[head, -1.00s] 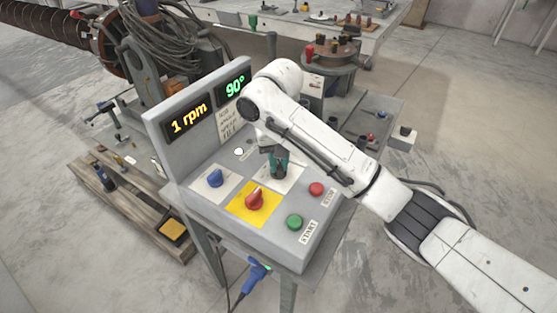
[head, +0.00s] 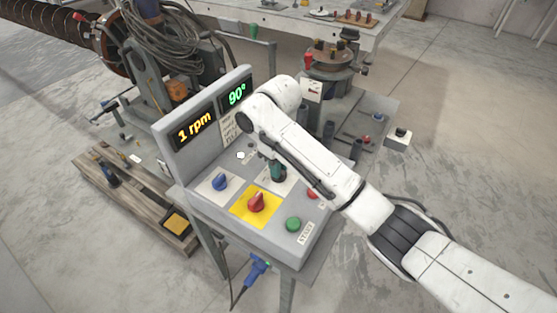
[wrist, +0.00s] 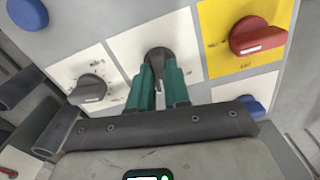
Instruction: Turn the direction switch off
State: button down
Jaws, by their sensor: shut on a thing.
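A grey control panel (head: 225,228) has several rotary switches. My gripper (head: 278,172) is down at the white plate at the panel's right rear. In the wrist view my teal fingers (wrist: 163,78) are shut on a dark switch knob (wrist: 158,56) on a white plate. The fingers hide part of this knob, and its label cannot be read, so I cannot tell its marked position. A red knob (head: 256,202) sits on a yellow plate beside it, also in the wrist view (wrist: 258,36). Another dark knob (wrist: 90,90) is on the left plate.
A blue knob (head: 219,182) and a green START button (head: 293,224) are on the panel. Displays read 1 rpm (head: 193,127) and 90° (head: 237,93). A wooden pallet (head: 115,195) lies at left.

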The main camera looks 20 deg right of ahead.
jog(key=shift+r+n+p, duration=0.1)
jog(key=shift+n+p, duration=0.3)
jog(key=shift+n, duration=0.5)
jog(key=c, duration=1.1)
grip_release()
notch_tip(320, 180, up, 11)
jog(key=p, duration=0.4)
jog(key=shift+s+f, duration=0.1)
jog(key=shift+f, duration=0.15)
